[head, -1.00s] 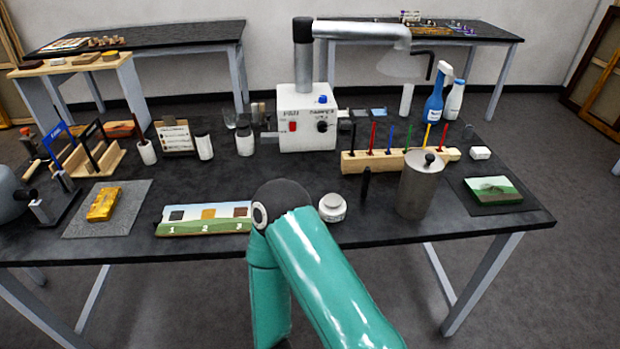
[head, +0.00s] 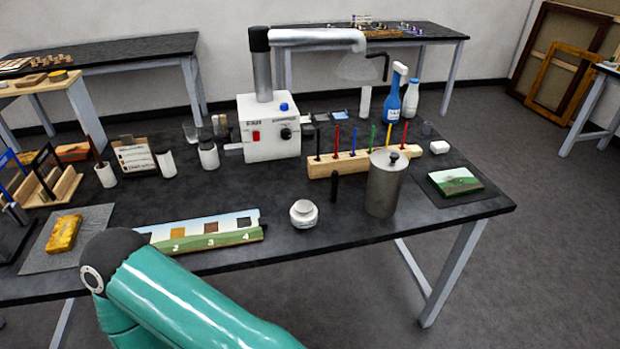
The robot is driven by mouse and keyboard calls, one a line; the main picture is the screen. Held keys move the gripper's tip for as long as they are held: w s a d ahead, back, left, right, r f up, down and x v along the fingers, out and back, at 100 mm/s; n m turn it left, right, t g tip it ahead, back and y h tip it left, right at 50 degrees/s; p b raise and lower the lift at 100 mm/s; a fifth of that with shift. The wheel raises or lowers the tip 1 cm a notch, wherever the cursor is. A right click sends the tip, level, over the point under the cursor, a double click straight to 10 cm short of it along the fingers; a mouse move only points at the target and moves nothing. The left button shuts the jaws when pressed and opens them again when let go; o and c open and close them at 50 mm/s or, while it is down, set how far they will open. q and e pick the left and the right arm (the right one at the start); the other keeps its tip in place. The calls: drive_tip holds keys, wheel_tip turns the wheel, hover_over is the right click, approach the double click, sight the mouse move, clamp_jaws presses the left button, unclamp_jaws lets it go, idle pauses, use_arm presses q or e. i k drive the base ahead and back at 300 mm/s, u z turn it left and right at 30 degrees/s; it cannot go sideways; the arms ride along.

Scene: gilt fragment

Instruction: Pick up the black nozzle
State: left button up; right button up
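A small dark upright piece (head: 335,187) stands on the black worktable (head: 285,233), between the white jar (head: 304,214) and the metal canister (head: 384,188). It may be the black nozzle, but it is too small to be sure. A black bent piece (head: 384,66) also shows near the mouth of the silver extraction arm (head: 318,36). A teal link of my arm crosses the bottom left, in front of the table edge. Neither of my grippers is in view.
A wooden rack (head: 350,165) of coloured tools stands behind the canister. A white control box (head: 268,127) stands behind it to the left. A numbered swatch board (head: 208,230) lies near the front edge. The front edge right of the jar is clear.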

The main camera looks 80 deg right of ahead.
sight(335, 176)
drive_tip(key=z, duration=0.15)
drive_tip(key=k, duration=1.85)
drive_tip(key=z, duration=1.15)
drive_tip(key=i, duration=0.75)
drive_tip(key=z, duration=0.1)
